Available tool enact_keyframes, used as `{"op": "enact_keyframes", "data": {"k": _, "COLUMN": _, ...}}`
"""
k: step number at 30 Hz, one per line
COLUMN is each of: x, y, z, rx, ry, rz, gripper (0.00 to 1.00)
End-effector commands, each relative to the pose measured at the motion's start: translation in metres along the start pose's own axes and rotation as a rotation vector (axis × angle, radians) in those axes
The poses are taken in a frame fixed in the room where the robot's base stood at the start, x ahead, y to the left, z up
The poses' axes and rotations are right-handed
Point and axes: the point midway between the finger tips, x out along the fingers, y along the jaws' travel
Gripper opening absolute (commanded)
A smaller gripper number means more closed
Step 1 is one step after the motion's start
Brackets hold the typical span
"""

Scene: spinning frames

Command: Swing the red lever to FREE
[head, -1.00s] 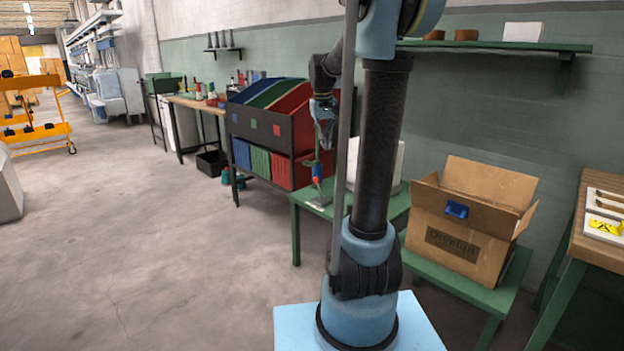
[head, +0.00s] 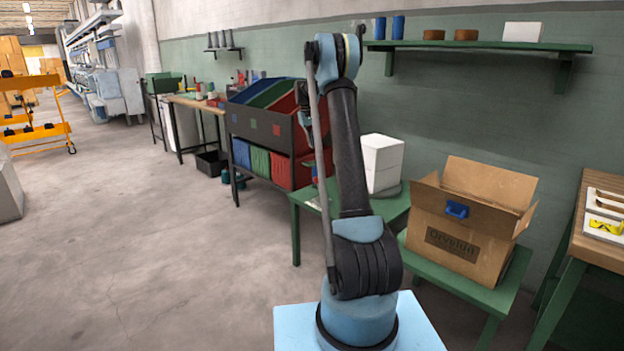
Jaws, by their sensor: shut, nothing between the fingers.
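The red lever (head: 314,170) is a small upright red and blue piece on the green table (head: 297,225) behind my arm. My arm's rod and dark link cover much of it, so its exact angle and any FREE mark cannot be read. My gripper (head: 306,122) shows only as a small dark part beside the rod, above the lever and in front of the bin rack. It is shut and empty. Its fingertips are mostly hidden, and I cannot tell whether it touches the lever.
A white block (head: 381,165) stands on the green table, right of my arm. An open cardboard box (head: 465,245) sits on a lower green bench. A rack of coloured bins (head: 258,125) stands to the left.

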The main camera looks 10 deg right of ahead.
Motion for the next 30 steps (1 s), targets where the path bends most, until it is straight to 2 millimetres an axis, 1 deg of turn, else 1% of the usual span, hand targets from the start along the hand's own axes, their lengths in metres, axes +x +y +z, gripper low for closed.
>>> {"op": "enact_keyframes", "data": {"k": 1, "x": 0.013, "y": 0.000, "z": -0.015, "rx": -0.004, "ry": -0.004, "rz": 0.003, "gripper": 0.00}}
{"op": "enact_keyframes", "data": {"k": 6, "x": 0.052, "y": -0.001, "z": -0.054, "rx": -0.014, "ry": -0.019, "rz": 0.012, "gripper": 0.00}}
{"op": "enact_keyframes", "data": {"k": 10, "x": 0.080, "y": -0.002, "z": -0.077, "rx": -0.021, "ry": -0.028, "rz": 0.019, "gripper": 0.00}}
{"op": "enact_keyframes", "data": {"k": 12, "x": 0.093, "y": -0.002, "z": -0.086, "rx": -0.024, "ry": -0.032, "rz": 0.022, "gripper": 0.00}}
{"op": "enact_keyframes", "data": {"k": 15, "x": 0.106, "y": -0.003, "z": -0.095, "rx": -0.027, "ry": -0.037, "rz": 0.025, "gripper": 0.00}}
{"op": "enact_keyframes", "data": {"k": 18, "x": 0.114, "y": -0.003, "z": -0.100, "rx": -0.029, "ry": -0.039, "rz": 0.027, "gripper": 0.00}}
{"op": "enact_keyframes", "data": {"k": 21, "x": 0.116, "y": -0.004, "z": -0.101, "rx": -0.030, "ry": -0.040, "rz": 0.028, "gripper": 0.00}}
{"op": "enact_keyframes", "data": {"k": 30, "x": 0.117, "y": -0.003, "z": -0.101, "rx": -0.030, "ry": -0.040, "rz": 0.027, "gripper": 0.00}}
